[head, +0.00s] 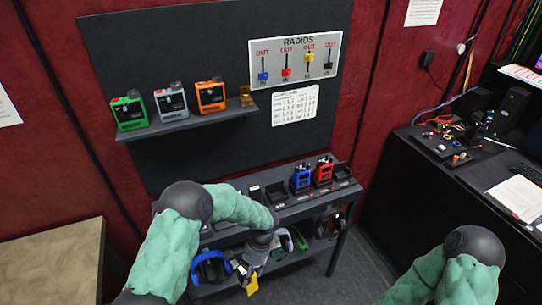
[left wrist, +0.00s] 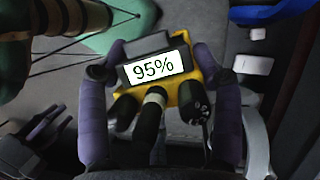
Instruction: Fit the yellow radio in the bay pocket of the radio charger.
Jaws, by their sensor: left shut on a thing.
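The yellow radio (head: 252,286) hangs low in front of the rack in the head view, held by my left gripper (head: 250,270). In the left wrist view the yellow radio (left wrist: 183,97) sits between the two purple fingers of my left gripper (left wrist: 158,58), with a white 95% label facing the camera. The radio charger (head: 287,212) is the dark rack top behind my left arm. A blue radio (head: 301,180) and a red radio (head: 323,173) stand in its pockets. My arm hides part of the charger's left side. My right gripper is out of view.
A wall shelf (head: 190,124) holds green, white and orange radios. A blue headset (head: 211,267) and other gear lie on the rack's lower shelf. A RADIOS board (head: 295,61) hangs above. A wooden table (head: 55,265) stands left, a black desk (head: 425,165) right.

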